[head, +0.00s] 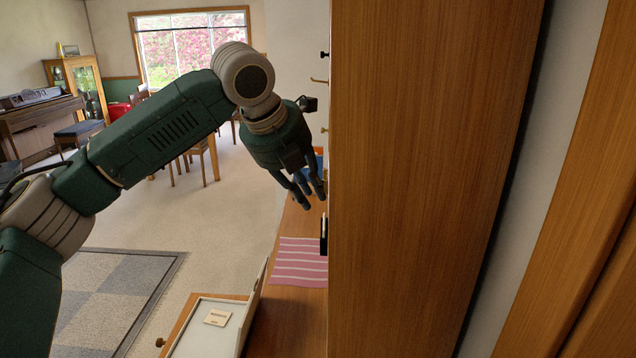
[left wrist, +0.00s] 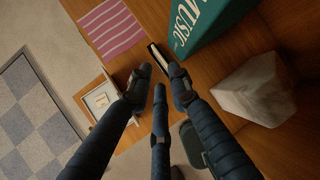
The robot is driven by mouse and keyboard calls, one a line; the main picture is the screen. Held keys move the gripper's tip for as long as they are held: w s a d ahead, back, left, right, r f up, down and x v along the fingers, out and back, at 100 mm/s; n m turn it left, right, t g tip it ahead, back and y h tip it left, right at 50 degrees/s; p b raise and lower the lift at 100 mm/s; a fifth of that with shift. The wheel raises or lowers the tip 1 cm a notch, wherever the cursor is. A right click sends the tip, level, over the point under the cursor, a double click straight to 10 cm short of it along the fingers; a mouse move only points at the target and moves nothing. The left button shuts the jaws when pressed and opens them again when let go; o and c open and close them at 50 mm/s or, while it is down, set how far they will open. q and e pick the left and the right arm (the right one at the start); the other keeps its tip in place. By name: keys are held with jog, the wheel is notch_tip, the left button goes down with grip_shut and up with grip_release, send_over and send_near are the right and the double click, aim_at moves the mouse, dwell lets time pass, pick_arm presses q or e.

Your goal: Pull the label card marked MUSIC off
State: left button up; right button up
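The word MUSIC shows in white letters on a dark green, box-like thing (left wrist: 212,22) at the top of the left wrist view. I cannot tell whether the lettering is on a separate card. The green thing is not clearly visible in the head view, where a tall wooden panel (head: 425,180) blocks the right side. My left gripper (head: 312,198) hangs over the wooden surface beside that panel, fingers spread, pointing down. In the left wrist view my left gripper (left wrist: 160,76) is open and empty, apart from the green thing, with its fingertips below and left of it. My right gripper is out of view.
A pink striped cloth (head: 299,262) lies on the wooden surface. A slim black item (left wrist: 158,58) lies near the fingertips. A pale marble-like block (left wrist: 255,90) stands to the right. An open drawer (head: 185,325) holds a small pale piece (head: 217,318).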

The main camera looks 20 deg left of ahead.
aim_at(324, 232)
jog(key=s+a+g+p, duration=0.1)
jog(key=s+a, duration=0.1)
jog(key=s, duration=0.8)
pick_arm(q)
jog(key=a+x, duration=0.1)
jog(key=x, duration=0.7)
jog(key=shift+s+d+f+p, duration=0.3)
jog(key=shift+s+f+p, duration=0.05)
jog(key=shift+f+p, duration=0.1)
jog(key=shift+w+d, duration=0.1)
jog(key=shift+c, duration=1)
grip_shut()
jog(key=shift+r+p, duration=1.05)
jog(key=shift+p, duration=0.2)
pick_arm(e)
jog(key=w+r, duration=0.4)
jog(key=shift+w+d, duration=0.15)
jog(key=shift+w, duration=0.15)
